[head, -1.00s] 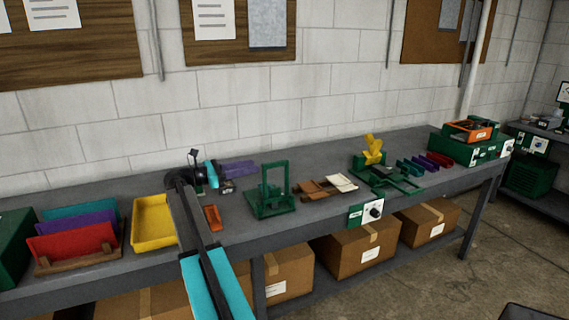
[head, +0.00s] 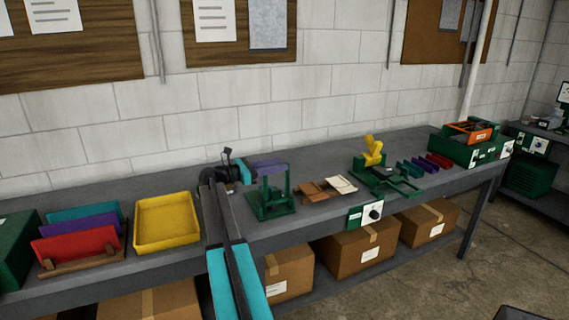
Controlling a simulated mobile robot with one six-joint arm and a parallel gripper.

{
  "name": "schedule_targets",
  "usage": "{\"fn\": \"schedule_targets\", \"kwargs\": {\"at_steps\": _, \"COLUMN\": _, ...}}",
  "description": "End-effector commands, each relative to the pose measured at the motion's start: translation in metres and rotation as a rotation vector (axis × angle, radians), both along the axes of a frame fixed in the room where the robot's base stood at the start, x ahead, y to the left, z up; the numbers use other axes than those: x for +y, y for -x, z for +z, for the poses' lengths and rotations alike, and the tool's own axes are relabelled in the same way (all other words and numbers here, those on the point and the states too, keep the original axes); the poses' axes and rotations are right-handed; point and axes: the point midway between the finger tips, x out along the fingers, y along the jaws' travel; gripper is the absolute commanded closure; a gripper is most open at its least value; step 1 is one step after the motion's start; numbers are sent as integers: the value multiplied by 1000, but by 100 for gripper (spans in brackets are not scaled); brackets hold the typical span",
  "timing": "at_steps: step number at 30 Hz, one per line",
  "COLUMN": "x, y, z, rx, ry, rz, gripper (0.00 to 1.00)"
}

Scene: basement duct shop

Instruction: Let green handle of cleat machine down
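A small green machine (head: 270,208) stands on the grey bench in the middle of the head view. Its green U-shaped handle (head: 273,168) stands upright on the base. I take this for the cleat machine. My gripper (head: 243,172) is just left of the upright handle, at about the height of its upper half. The gripper's fingers are small and dark here, and I cannot tell if they are open or touch the handle.
A yellow tray (head: 166,242) is left of my arm, with red, purple and teal panels (head: 75,245) in a brown rack beyond it. Brown pieces (head: 312,190) lie right of the machine. Farther right is another green machine with a yellow lever (head: 373,150).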

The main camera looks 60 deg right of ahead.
Motion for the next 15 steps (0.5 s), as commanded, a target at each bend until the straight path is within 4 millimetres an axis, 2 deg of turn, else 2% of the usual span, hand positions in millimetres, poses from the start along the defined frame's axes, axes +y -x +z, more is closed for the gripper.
{"fn": "schedule_targets", "kwargs": {"at_steps": 6, "x": -22, "y": 16, "z": 1, "rx": 0, "ry": 0, "rz": -1, "gripper": 66}}
{"fn": "schedule_targets", "kwargs": {"at_steps": 15, "x": -31, "y": 23, "z": 0, "rx": 0, "ry": 0, "rz": -1, "gripper": 66}}
